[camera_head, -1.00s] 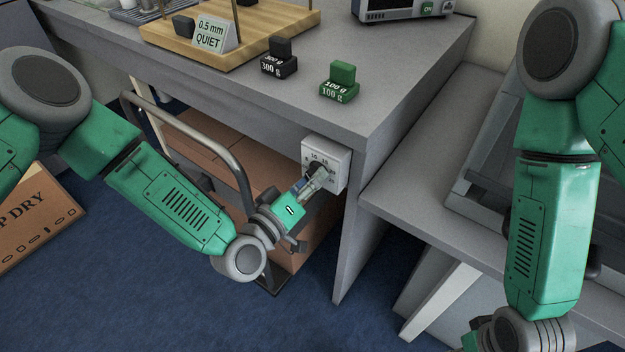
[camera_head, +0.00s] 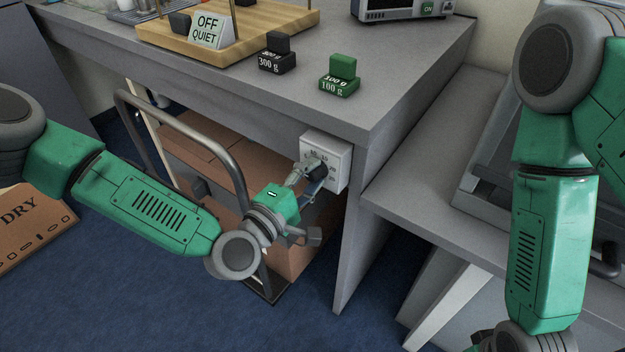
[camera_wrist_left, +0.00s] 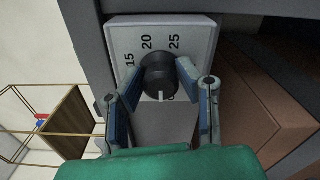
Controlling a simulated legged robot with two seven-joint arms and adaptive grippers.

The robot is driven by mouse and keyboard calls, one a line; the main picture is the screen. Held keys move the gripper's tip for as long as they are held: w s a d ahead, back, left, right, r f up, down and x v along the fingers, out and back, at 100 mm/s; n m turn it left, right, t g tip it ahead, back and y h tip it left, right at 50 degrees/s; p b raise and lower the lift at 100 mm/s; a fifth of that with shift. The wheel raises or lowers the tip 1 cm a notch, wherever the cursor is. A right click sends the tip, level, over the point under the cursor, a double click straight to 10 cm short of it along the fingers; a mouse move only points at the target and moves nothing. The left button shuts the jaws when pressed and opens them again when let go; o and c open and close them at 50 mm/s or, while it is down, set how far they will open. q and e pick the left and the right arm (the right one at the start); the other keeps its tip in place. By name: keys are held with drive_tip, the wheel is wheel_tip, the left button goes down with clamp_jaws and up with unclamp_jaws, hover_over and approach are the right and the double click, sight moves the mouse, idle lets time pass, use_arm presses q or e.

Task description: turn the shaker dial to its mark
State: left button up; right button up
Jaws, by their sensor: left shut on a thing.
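The shaker dial is a black round knob (camera_wrist_left: 158,74) on a light grey box (camera_head: 338,160) fixed to the table's front, near its right corner. In the left wrist view its face shows 15, 20 and 25, and the knob's white line points down towards a partly hidden marking. My left gripper (camera_head: 306,172) is shut on the knob, with its blue-padded fingers (camera_wrist_left: 163,85) on either side. A sign (camera_head: 207,31) on the wooden platform reads "OFF QUIET".
A black 300 g weight (camera_head: 277,55) and a green 100 g weight (camera_head: 340,78) stand on the grey table (camera_head: 400,95). A trolley handle (camera_head: 225,150) and brown boxes (camera_head: 285,250) are close to my left arm. A lower bench is at right.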

use_arm(q)
drive_tip(key=shift+w+a+f+n+b, duration=0.15)
drive_tip(key=shift+n+b, duration=0.4)
drive_tip(key=shift+n, duration=0.55)
drive_tip(key=shift+s+a+f+n+b, duration=0.1)
drive_tip(key=shift+n+b, duration=0.4)
drive_tip(key=shift+n, duration=0.6)
drive_tip(key=o, duration=1.1)
drive_tip(key=shift+w+d, duration=0.1)
drive_tip(key=shift+w, duration=0.05)
drive_tip(key=shift+r, duration=0.1)
drive_tip(key=shift+s, duration=0.3)
drive_tip(key=v, duration=1.1)
drive_tip(key=shift+s+a, duration=0.15)
drive_tip(key=shift+a, duration=0.15)
